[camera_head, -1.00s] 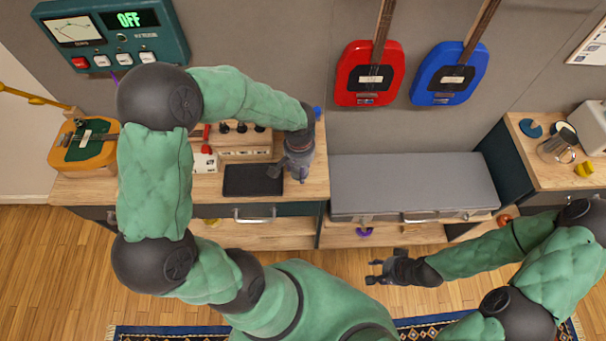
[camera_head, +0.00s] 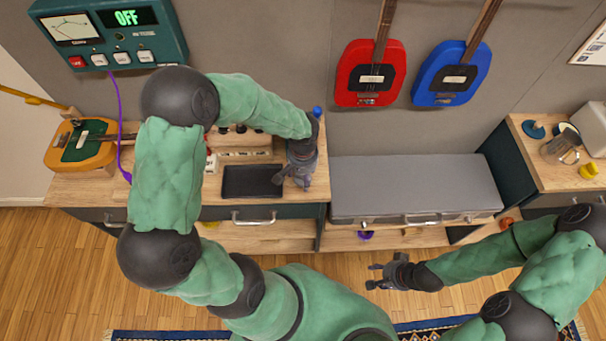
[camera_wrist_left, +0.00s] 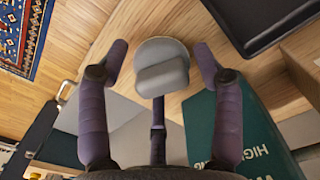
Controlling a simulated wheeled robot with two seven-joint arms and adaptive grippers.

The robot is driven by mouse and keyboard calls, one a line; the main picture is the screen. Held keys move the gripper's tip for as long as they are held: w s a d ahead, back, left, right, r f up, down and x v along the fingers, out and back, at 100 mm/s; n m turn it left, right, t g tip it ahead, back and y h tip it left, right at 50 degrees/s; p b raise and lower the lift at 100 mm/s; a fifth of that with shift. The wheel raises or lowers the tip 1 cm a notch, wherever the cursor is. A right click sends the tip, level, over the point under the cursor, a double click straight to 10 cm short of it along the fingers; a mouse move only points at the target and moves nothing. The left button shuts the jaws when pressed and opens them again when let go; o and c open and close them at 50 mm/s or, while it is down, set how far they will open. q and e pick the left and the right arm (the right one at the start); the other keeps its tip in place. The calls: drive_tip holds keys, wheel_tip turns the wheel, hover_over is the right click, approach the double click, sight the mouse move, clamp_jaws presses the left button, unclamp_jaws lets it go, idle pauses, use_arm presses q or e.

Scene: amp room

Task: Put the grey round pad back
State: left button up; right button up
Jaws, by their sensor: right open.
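In the left wrist view a grey round pad (camera_wrist_left: 162,51) with a blocky grey knob on it shows between the fingers of my left gripper (camera_wrist_left: 161,65). Wooden top lies behind the pad. The side fingers stand apart with a gap on each side of the pad. I cannot tell whether the middle finger touches it. In the head view my left gripper (camera_head: 296,176) points down at the right end of the wooden cabinet top, and the pad is hidden there. My right gripper (camera_head: 374,276) is open and empty, in front of the grey bench.
A black tray (camera_head: 252,182) lies left of my left gripper. The grey bench (camera_head: 412,185) adjoins the cabinet on the right. A teal round pad (camera_head: 533,129) and a metal mug (camera_head: 557,152) stand on the right cabinet. A green-and-yellow guitar body (camera_head: 82,143) lies at left.

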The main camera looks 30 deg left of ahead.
use_arm(q)
drive_tip(key=shift+r, duration=0.1)
drive_tip(key=shift+r, duration=0.1)
wheel_tip(320, 180, up, 12)
drive_tip(key=p, duration=0.3)
drive_tip(key=shift+p, duration=0.3)
